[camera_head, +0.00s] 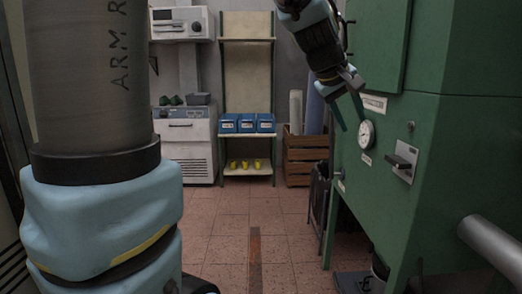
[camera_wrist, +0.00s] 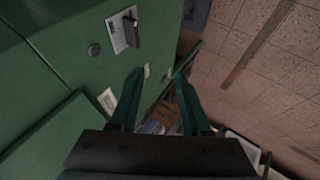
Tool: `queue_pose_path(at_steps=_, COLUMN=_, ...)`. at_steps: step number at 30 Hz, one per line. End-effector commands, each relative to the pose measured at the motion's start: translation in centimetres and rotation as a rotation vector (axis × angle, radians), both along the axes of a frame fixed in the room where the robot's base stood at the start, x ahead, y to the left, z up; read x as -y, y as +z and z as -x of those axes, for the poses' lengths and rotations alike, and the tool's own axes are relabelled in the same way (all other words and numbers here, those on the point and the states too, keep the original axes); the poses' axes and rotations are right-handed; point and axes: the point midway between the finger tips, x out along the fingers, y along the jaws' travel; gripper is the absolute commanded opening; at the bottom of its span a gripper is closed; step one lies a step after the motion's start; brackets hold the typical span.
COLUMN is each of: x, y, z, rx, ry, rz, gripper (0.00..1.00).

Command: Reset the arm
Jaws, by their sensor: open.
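My gripper (camera_head: 349,112) hangs in the upper right of the head view, in front of the green machine (camera_head: 455,130). Its two green fingers point downward and stand apart, with nothing between them. In the wrist view my gripper (camera_wrist: 160,76) also shows open and empty, with the machine's green panel (camera_wrist: 60,60) on the left and the tiled floor on the right. A white dial gauge (camera_head: 366,134) is on the machine close to the fingers. Whether the fingers touch the machine cannot be told. My arm covers the left of the head view.
A lever on a plate (camera_head: 402,162) and a grey pipe (camera_head: 490,246) stick out from the machine. A shelf with blue bins (camera_head: 247,123) and yellow items, a wooden crate (camera_head: 305,158) and a white cabinet (camera_head: 187,138) stand at the back. The tiled floor (camera_head: 225,225) in the middle is clear.

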Motion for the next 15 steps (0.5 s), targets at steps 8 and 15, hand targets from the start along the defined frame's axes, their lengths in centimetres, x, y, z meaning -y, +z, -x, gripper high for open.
queue_pose_path(at_steps=8, x=-16.7, y=-11.5, z=0.8, rx=-0.094, ry=-0.011, rz=-0.365, gripper=0.47)
queue_pose_path(at_steps=15, x=-26.4, y=-17.3, z=6.6, rx=-0.215, ry=-0.099, rz=-0.548, gripper=0.47)
